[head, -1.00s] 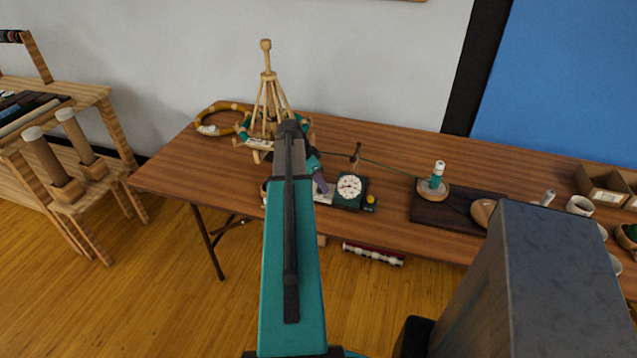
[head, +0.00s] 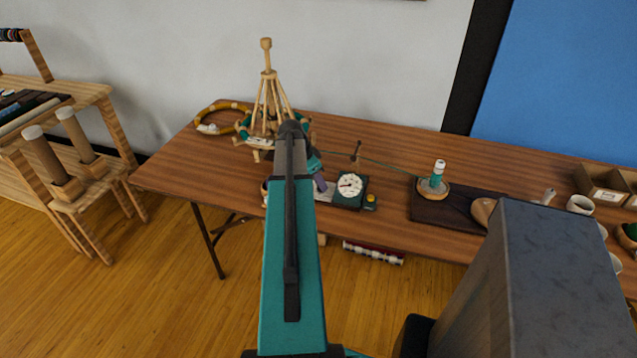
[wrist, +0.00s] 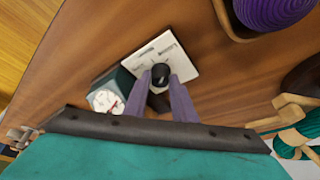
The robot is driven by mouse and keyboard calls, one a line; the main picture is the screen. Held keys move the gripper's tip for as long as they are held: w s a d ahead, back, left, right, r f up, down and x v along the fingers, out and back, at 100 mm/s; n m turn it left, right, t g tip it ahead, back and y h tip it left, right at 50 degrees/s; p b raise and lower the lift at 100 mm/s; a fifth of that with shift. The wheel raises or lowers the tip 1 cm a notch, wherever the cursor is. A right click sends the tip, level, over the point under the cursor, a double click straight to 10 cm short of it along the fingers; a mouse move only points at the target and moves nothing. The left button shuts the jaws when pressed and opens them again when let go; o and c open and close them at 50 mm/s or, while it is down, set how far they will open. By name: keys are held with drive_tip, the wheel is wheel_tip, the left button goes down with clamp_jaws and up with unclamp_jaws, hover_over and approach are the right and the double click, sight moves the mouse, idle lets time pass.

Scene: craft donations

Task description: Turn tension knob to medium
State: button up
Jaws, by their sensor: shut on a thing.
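The tension knob (wrist: 161,72) is small and black and stands on a white plate (wrist: 172,55) with dark printed marks, too small to read. My gripper (wrist: 162,80) has its two purple fingers on either side of the knob, shut on it. In the head view one purple fingertip (head: 320,183) shows past my arm, which hides the knob. A round white dial on a dark green box (head: 350,187) stands right of the gripper there; it also shows in the wrist view (wrist: 105,101). A red mark shows on its face.
A wooden yarn swift (head: 266,95) stands behind my gripper. A teal strand runs right to a teal spool (head: 437,178) on a dark board. A purple yarn bowl (wrist: 238,30) is close by.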

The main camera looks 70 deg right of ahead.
drive_tip(key=shift+s+n, duration=0.15)
drive_tip(key=shift+n, duration=0.15)
drive_tip(key=shift+c, duration=0.2)
drive_tip(key=n, duration=0.1)
drive_tip(key=n+t+b, duration=0.1)
drive_tip(key=n, duration=0.1)
drive_tip(key=n+h, duration=0.1)
drive_tip(key=n, duration=0.1)
drive_tip(key=shift+s+a+t, duration=0.1)
drive_tip(key=shift+s+t, duration=0.15)
drive_tip(key=shift+t, duration=0.15)
drive_tip(key=shift+s+n+t+b, duration=0.15)
drive_tip(key=shift+n+t, duration=0.4)
drive_tip(key=shift+n, duration=0.9)
drive_tip(key=shift+n+t+b, duration=0.15)
drive_tip(key=shift+n+t, duration=0.4)
drive_tip(key=shift+n, duration=0.9)
drive_tip(key=o, duration=1.1)
drive_tip(key=shift+d, duration=0.2)
drive_tip(key=shift+c, duration=0.2)
drive_tip(key=shift+a, duration=0.1)
